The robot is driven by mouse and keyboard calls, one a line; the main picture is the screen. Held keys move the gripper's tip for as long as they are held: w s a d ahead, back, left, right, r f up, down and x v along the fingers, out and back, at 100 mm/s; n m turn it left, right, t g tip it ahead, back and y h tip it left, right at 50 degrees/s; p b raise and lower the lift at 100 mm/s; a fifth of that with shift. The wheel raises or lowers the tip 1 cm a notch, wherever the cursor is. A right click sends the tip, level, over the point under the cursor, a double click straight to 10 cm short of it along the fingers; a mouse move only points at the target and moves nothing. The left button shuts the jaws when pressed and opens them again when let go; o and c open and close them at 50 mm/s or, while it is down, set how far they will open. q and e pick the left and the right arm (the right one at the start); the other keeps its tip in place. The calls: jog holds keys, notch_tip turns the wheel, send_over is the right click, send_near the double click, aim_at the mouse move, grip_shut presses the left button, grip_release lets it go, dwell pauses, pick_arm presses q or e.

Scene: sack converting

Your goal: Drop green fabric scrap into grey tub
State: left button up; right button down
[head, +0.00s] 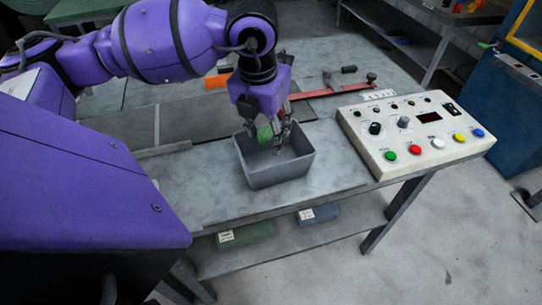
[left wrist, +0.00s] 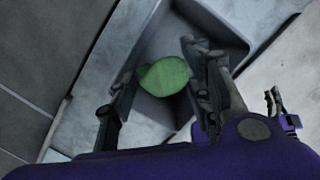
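The green fabric scrap (head: 265,134) is a small, rounded green piece between the fingers of my left gripper (head: 272,140). The gripper points down over the grey tub (head: 278,176), with its fingertips at about the opening. In the left wrist view the scrap (left wrist: 163,76) spans the gap between the two dark fingers (left wrist: 163,85) and appears to touch both. The tub (left wrist: 215,32) lies behind it there, and its visible inside looks empty. Part of the tub is hidden by the fingers. My right gripper is in neither view.
A cream control box (head: 415,130) with coloured buttons stands right of the tub. The bench front (head: 215,208) is clear. Wrapped bundles (head: 245,234) lie on the lower shelf.

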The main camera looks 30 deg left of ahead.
pick_arm(q)
jog(key=o, duration=0.5)
jog(key=shift+c, duration=0.2)
jog(key=shift+r, duration=0.15)
notch_tip(320, 180, up, 12)
jog(key=s, duration=0.2)
jog(key=shift+d+f, duration=0.15)
jog(key=shift+f, duration=0.05)
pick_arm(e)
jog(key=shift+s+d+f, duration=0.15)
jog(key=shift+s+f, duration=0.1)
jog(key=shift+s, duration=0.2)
pick_arm(q)
jog(key=shift+w, duration=0.1)
